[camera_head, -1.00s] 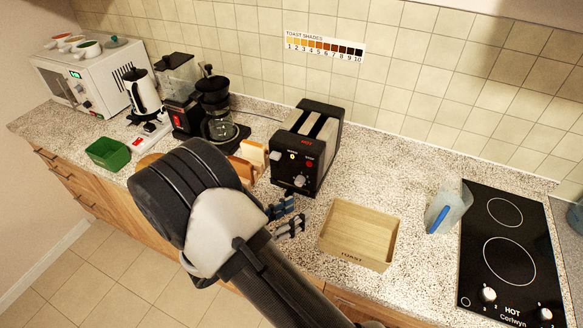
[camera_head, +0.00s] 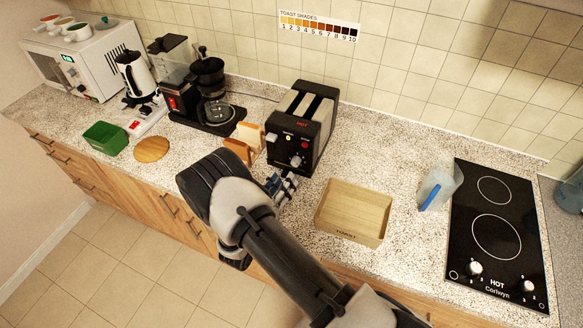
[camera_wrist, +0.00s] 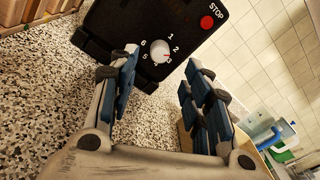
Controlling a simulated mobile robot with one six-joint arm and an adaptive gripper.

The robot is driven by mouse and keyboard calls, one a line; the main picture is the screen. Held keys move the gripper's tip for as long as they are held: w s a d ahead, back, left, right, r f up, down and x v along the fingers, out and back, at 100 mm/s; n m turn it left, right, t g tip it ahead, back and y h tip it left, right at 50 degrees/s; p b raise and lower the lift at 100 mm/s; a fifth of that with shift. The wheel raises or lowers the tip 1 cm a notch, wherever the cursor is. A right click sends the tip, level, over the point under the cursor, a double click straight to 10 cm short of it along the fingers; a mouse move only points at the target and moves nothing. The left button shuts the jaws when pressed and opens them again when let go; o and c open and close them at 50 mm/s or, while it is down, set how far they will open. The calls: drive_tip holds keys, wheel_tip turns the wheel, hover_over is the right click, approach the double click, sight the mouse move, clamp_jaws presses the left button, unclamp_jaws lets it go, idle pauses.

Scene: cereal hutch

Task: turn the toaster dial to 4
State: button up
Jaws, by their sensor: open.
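The black toaster (camera_head: 303,125) stands on the counter with its front panel toward me. Its pale round dial (camera_head: 296,161) is low on that panel. In the wrist view the dial (camera_wrist: 159,51) sits inside a ring of numbers, with 1, 2, 5 and 6 readable. A small reddish mark shows at its lower right edge, but I cannot tell its exact setting. My gripper (camera_head: 283,186) is just in front of and below the dial. In the wrist view my gripper (camera_wrist: 160,74) is open and empty, its blue-padded fingers either side of the dial's line, apparently short of it.
A wooden tray (camera_head: 322,225) is right of my gripper, with a clear pitcher (camera_head: 438,186) and black cooktop (camera_head: 492,235) beyond. Bread slices (camera_head: 246,140) stand left of the toaster. The coffee maker (camera_head: 210,95) is further left. A red STOP button (camera_wrist: 207,22) is above the dial.

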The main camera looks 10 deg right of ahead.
sight(294, 164)
drive_tip(key=x, duration=0.7)
drive_tip(key=shift+c, duration=0.5)
clamp_jaws()
